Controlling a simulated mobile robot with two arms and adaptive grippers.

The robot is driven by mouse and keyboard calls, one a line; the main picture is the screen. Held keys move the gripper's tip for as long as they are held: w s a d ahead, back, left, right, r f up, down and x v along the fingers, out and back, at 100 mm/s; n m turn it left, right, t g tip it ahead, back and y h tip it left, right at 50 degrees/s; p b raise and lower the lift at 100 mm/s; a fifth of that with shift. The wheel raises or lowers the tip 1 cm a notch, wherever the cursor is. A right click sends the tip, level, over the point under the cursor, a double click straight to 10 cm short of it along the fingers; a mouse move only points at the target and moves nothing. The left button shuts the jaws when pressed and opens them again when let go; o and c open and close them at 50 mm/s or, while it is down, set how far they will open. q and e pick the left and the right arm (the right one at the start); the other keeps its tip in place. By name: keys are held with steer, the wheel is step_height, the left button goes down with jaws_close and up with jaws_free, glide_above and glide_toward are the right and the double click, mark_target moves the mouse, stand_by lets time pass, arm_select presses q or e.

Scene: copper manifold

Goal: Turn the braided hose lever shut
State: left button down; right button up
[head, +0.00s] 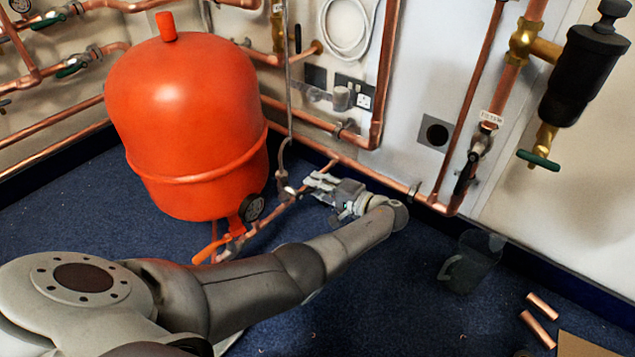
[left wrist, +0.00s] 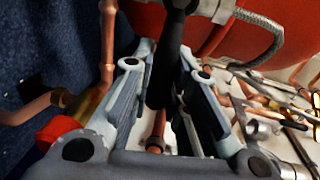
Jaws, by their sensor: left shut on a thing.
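The braided hose (head: 287,95) hangs down the wall beside the red tank and ends at a small metal valve (head: 286,190) on the copper pipe. The lever is too small to make out in the head view. In the left wrist view, the grey braided hose (left wrist: 268,42) curves at upper right, and a black lever (left wrist: 161,85) runs between the fingers. My left gripper (head: 317,184) is at the valve's right side. In the left wrist view its fingers (left wrist: 167,75) are shut on this black lever. The lever's far end is partly hidden.
The red tank (head: 185,110) stands close to the left of the gripper. A gauge (head: 252,207) and an orange lever (head: 207,252) sit below it. Copper pipes (head: 320,150) run along the wall behind. A clear jug (head: 468,262) stands on the blue floor at right.

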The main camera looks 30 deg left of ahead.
arm_select(q)
steer(key=shift+f+m, duration=0.3)
steer(key=shift+m, duration=0.1)
steer(key=c, duration=1.4)
jaws_free()
steer(key=shift+f, duration=0.1)
steer(key=shift+d, duration=0.25)
steer(key=d, duration=0.3)
steer(key=d+r, duration=0.1)
steer(key=d, duration=0.3)
steer(key=s+d+r, duration=0.1)
steer(key=d, duration=0.3)
steer(key=shift+d, duration=0.25)
